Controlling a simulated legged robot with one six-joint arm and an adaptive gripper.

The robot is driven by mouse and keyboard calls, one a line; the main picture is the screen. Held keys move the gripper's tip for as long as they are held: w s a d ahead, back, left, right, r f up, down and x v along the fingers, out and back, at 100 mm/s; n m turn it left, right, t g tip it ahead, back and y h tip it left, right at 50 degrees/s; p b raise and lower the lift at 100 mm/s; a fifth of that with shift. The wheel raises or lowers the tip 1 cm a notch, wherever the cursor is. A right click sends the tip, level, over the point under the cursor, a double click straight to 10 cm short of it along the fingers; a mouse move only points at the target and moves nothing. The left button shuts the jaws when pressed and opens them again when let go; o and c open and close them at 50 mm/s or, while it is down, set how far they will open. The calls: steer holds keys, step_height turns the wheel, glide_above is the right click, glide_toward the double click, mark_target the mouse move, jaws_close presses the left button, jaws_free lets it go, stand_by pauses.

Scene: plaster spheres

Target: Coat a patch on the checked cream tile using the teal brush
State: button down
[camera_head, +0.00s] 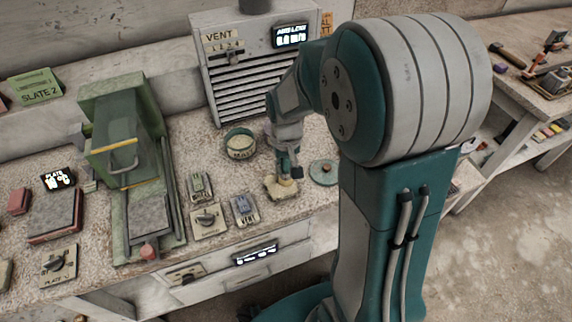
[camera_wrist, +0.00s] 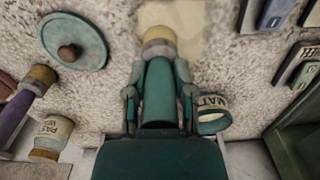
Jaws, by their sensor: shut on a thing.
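My gripper (camera_wrist: 158,98) is shut on the teal brush (camera_wrist: 158,90), whose pale tan head points away from the jaws. The brush head overlaps the cream tile (camera_wrist: 190,18) in the wrist view; whether it touches the surface I cannot tell. In the head view my gripper (camera_head: 287,168) is low over the bench, and the cream tile (camera_head: 280,190) lies right beneath it. The tile looks plain and pale with an irregular edge; no check pattern is clear, and the brush hides part of it.
A labelled tub (camera_head: 240,143) stands left of my gripper and a round teal lid (camera_head: 323,172) lies right. The wrist view also shows a purple-handled tool (camera_wrist: 16,112) and a small labelled jar (camera_wrist: 52,138). Switch blocks (camera_head: 208,218) and a green press (camera_head: 125,140) stand further left.

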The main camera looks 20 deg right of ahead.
steer(key=shift+s, duration=1.8)
steer(key=shift+w, duration=1.9)
steer(key=shift+s, duration=0.1)
steer(key=shift+s+r, duration=0.75)
steer(key=shift+s, duration=0.15)
steer(key=shift+f, duration=0.15)
